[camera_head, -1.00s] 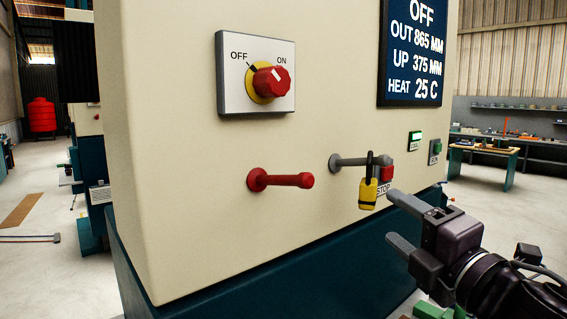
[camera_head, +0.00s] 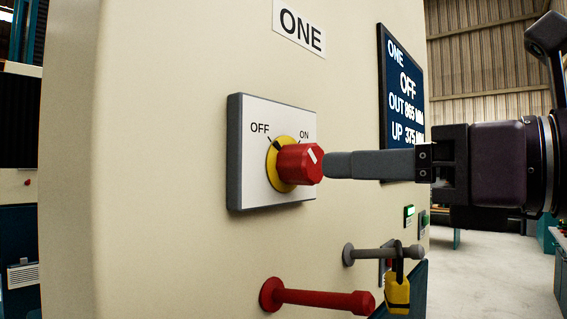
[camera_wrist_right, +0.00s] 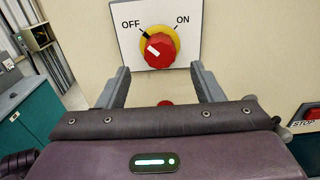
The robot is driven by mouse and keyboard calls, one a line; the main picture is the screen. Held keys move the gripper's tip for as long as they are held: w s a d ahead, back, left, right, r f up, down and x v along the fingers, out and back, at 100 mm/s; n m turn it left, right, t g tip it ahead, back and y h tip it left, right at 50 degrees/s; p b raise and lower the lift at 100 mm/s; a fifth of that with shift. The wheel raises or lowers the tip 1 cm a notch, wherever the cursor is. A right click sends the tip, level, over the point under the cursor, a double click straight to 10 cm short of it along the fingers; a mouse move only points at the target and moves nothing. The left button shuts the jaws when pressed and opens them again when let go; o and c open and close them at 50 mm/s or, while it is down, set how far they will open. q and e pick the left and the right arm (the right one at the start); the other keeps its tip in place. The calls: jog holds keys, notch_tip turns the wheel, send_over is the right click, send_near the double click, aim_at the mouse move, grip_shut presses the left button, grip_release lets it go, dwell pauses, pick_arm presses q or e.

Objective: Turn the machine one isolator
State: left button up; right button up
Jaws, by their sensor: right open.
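The isolator is a red knob (camera_head: 300,164) on a yellow disc (camera_head: 272,168), set on a white plate (camera_head: 245,190) marked OFF and ON. A black mark on the disc is at the OFF side. My right gripper (camera_head: 328,164) is open and level with the knob in the head view, its fingers pointing at it. In the right wrist view the knob (camera_wrist_right: 160,50) lies just beyond and midway between the open fingertips (camera_wrist_right: 160,72). Whether they touch it I cannot tell. A label ONE (camera_head: 300,32) is above. My left gripper is not in view.
A red peg (camera_head: 315,298) and a grey peg (camera_head: 375,253) stick out below the knob. A yellow padlock (camera_head: 397,291) hangs on the grey one. A dark display (camera_head: 404,95) reading ONE, OFF is at the right. The air around the knob is otherwise clear.

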aim_at(317, 164)
jog(key=shift+r+p+x, duration=0.25)
jog(key=shift+p+x, duration=0.65)
jog(key=shift+x, duration=0.15)
jog(key=x, duration=0.3)
jog(key=shift+a+f+p, duration=0.15)
jog(key=shift+p, duration=0.25)
jog(key=shift+w+a, duration=0.4)
jog(key=shift+s+d, duration=0.1)
jog(key=shift+d, duration=0.15)
jog(key=shift+c, duration=0.2)
jog(key=c, duration=0.7)
jog(key=shift+c, duration=1.1)
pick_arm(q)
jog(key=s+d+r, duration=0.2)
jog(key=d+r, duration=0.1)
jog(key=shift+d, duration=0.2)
